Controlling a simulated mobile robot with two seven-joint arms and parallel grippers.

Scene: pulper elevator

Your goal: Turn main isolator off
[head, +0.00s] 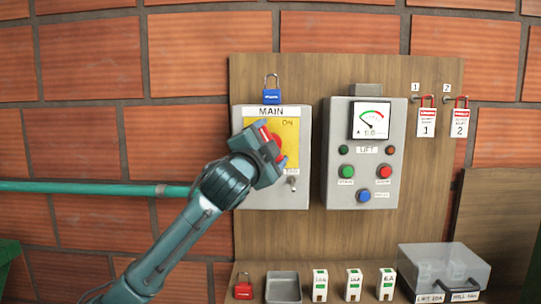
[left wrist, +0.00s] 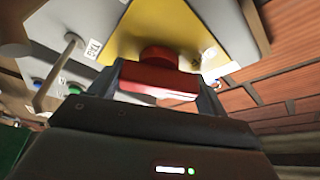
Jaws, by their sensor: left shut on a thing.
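The main isolator is a grey box (head: 243,195) labelled MAIN, with a yellow plate (head: 290,130) marked ON near its upper right. Its red rotary handle (head: 272,143) sits on the yellow plate, partly hidden by my gripper. My left gripper (head: 268,152) is shut on the red handle, with one finger on each side. In the left wrist view the red handle (left wrist: 158,80) is between the two fingers, with the yellow plate (left wrist: 190,30) behind it. The handle's exact angle is hard to tell. My right gripper is not in view.
A blue padlock (head: 272,96) hangs above the box. The LIFT panel (head: 335,185) with a gauge and buttons stands close to the right. Red padlocks with tags (head: 426,122) hang further right. A shelf below holds a red padlock (head: 243,290), a tray (head: 283,290) and a clear-lidded box (head: 445,265).

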